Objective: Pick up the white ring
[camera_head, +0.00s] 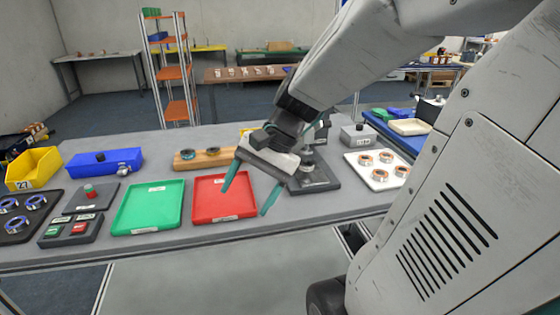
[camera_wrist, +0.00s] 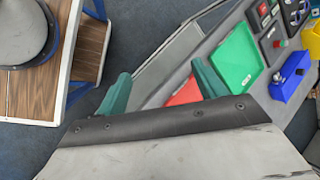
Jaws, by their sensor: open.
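No plainly white ring stands out. Several pale rings with copper-coloured middles (camera_head: 365,160) sit on a white tray (camera_head: 352,158) at the right of the table in the head view. Several blue-and-silver rings (camera_head: 37,201) sit in a black tray (camera_head: 22,236) at the far left. A wooden block (camera_head: 220,158) holds dark round parts. My gripper (camera_head: 244,203) is open and empty, its green fingers pointing down in front of the red tray's right side, left of the white tray. In the wrist view its fingers (camera_wrist: 160,86) are apart.
A red tray (camera_head: 224,210) and a green tray (camera_head: 148,219) lie empty on the grey table. A black stand (camera_head: 318,180) is behind my gripper. A button box (camera_head: 70,230), blue box (camera_head: 105,162) and yellow bin (camera_head: 34,168) are at left.

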